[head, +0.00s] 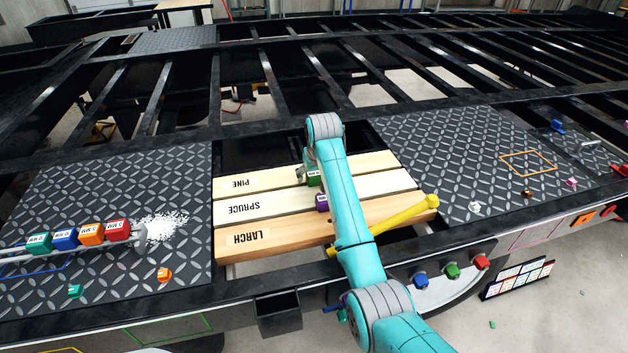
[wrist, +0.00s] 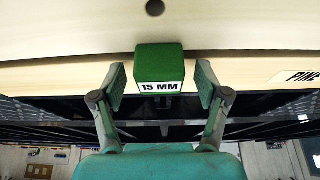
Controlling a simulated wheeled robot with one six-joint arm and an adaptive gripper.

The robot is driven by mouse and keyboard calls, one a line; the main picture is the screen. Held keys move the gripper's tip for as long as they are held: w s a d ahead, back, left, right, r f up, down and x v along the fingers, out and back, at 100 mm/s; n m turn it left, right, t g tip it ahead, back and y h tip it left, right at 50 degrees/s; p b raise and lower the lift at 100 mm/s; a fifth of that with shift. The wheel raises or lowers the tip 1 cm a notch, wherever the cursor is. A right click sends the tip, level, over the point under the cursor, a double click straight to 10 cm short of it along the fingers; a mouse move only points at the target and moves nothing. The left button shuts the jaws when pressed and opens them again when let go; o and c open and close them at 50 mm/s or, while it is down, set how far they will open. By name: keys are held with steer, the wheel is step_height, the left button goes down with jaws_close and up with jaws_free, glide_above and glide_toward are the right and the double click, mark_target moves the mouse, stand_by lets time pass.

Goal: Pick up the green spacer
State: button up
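The green spacer (wrist: 159,64) is a small block with a white "15 MM" label, at the centre of the wrist view. It sits at the edge of the pale boards, by the PINE board (head: 250,181). In the head view the green spacer (head: 314,180) is partly hidden by my arm. My gripper (wrist: 160,84) is open, with one finger on each side of the spacer. A small gap shows between each finger and the block. In the head view my gripper (head: 303,172) is mostly hidden behind the arm.
A rack of coloured blocks (head: 92,233) is at left. Black frame beams surround the boards.

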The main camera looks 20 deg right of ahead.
steer(key=c, duration=1.1)
